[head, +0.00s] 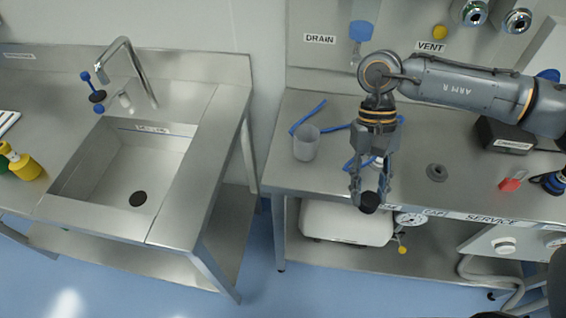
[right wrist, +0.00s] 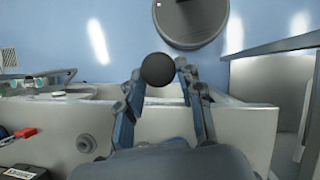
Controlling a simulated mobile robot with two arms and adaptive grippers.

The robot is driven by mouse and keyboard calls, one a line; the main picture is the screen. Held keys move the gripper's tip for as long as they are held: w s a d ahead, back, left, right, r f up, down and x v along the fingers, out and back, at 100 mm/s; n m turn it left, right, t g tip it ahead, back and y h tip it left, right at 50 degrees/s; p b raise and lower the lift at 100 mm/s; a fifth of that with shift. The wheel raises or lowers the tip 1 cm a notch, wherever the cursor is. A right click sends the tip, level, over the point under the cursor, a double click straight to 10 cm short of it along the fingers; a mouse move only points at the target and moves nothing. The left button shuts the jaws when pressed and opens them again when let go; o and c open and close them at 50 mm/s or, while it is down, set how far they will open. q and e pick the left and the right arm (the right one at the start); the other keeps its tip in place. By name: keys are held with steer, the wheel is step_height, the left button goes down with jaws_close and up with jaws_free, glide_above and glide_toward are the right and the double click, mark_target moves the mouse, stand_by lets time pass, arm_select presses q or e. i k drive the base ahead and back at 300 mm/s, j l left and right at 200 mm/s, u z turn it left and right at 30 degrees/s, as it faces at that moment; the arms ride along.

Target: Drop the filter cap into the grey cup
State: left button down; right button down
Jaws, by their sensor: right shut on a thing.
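The filter cap (head: 369,203), a dark round piece, is between the fingertips of my right gripper (head: 370,190). The gripper is shut on it and points down near the front edge of the service bench. In the right wrist view the cap (right wrist: 158,69) is a black disc between the two fingers (right wrist: 158,82). The grey cup (head: 306,143) stands upright on the bench, left of and behind my right gripper, apart from it. The cup's inside is hard to make out. My left gripper is not in view.
Blue tubing (head: 308,117) lies behind and beside the cup. A grey ring (head: 437,172), a red piece (head: 511,183) and a black box (head: 505,134) are on the bench to the right. A sink (head: 135,175) stands left, across a gap.

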mark_target(303, 151)
steer(key=k+j, duration=0.1)
steer(key=j, duration=0.3)
steer(key=j+z, duration=0.1)
steer(key=j, duration=0.3)
steer(key=k+j, duration=0.15)
steer(key=j, duration=0.25)
steer(key=k+j, duration=0.1)
steer(key=j, duration=0.3)
steer(key=i+j+z, duration=0.1)
steer(key=i, duration=0.25)
steer(key=i+j, duration=0.35)
steer(key=i+z, duration=0.05)
